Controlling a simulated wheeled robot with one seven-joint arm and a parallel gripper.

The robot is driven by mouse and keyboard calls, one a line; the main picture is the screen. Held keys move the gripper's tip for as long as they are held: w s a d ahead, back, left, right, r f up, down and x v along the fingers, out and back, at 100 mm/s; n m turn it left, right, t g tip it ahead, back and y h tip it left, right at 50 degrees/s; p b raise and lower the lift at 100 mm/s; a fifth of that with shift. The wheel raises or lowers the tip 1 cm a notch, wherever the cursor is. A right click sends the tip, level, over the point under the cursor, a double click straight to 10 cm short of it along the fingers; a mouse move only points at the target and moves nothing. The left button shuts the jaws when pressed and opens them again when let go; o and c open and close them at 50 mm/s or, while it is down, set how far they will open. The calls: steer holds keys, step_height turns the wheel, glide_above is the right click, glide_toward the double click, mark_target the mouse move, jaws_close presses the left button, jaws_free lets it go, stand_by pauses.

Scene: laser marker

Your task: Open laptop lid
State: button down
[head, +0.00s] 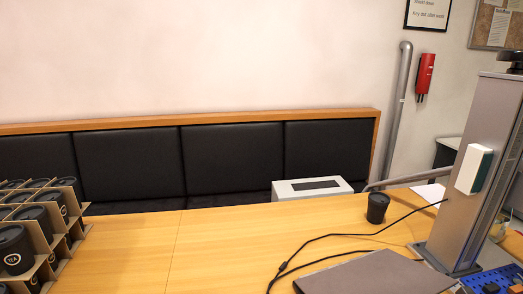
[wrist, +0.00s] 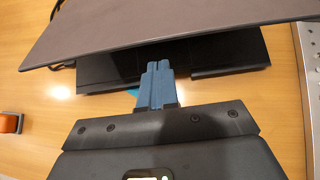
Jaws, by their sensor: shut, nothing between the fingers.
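The laptop shows in the head view as a flat grey-brown lid (head: 378,274) at the bottom right, cut off by the picture edge. In the wrist view the lid (wrist: 160,24) fills the top, and a black laptop base (wrist: 220,55) shows below its edge. The lid looks raised from the base, partly open; how far I cannot tell. My gripper (wrist: 157,66) is shut and empty, its blue fingers together. The fingertips lie over the black base, close to the lid's edge; whether they touch it is unclear. My gripper is not in the head view.
A black cup (head: 377,208) and a black cable (head: 320,238) lie behind the laptop on the wooden table (head: 225,245). A grey column (head: 472,175) stands to the right. A cup carrier (head: 45,225) is at the left. An orange object (wrist: 10,122) shows in the wrist view.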

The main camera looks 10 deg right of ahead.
steer(key=shift+s+d, duration=0.25)
steer(key=shift+s, duration=0.75)
steer(key=shift+s+d, duration=0.2)
steer(key=shift+s, duration=0.75)
